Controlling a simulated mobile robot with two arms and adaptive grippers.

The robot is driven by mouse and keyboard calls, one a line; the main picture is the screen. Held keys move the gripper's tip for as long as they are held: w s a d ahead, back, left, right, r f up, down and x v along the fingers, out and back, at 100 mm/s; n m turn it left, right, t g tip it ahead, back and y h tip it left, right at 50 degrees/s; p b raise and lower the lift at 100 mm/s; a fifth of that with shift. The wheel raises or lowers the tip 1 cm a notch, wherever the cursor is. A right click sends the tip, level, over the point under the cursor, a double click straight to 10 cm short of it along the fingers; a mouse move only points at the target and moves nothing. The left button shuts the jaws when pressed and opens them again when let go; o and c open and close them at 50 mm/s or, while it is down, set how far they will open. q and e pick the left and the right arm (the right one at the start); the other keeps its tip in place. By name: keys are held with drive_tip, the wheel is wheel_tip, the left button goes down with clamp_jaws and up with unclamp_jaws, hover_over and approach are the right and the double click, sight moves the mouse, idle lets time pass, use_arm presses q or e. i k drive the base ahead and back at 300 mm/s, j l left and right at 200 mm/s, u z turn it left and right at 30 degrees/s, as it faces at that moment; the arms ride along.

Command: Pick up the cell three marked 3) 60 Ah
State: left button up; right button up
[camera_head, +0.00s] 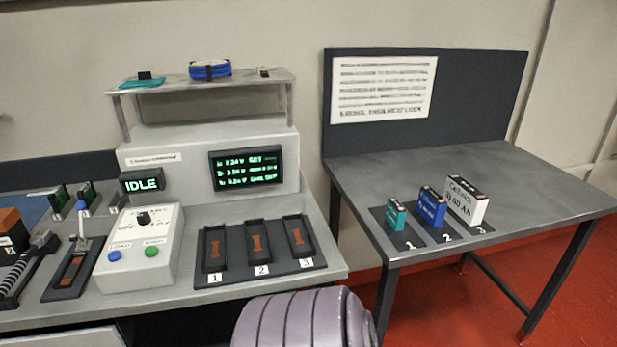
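Cell three is the white block (466,201) with dark print that reads roughly "60 Ah" and a dark red-edged top. It stands upright on the dark pad labelled 3 on the right table, and it is the largest and rightmost of the cells there. A blue cell (431,208) stands beside it at label 2, and a smaller teal cell (396,214) stands at label 1. Neither of my grippers shows in the head view.
The grey right table (535,190) has bare room right of and behind the cells. On the left bench, a dark tray (262,269) has three empty slots numbered 1 to 3. A white control box (139,247) and a display (246,168) stand nearby. A gap separates bench and table.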

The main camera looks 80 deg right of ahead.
sight(465, 201)
drive_tip(key=z, duration=2.85)
drive_tip(key=i+z, duration=0.35)
drive_tip(key=i+j+z, duration=0.2)
drive_tip(key=z, duration=0.15)
drive_tip(key=i+j+z, duration=0.35)
drive_tip(key=i+l, duration=0.05)
drive_tip(key=l, duration=0.05)
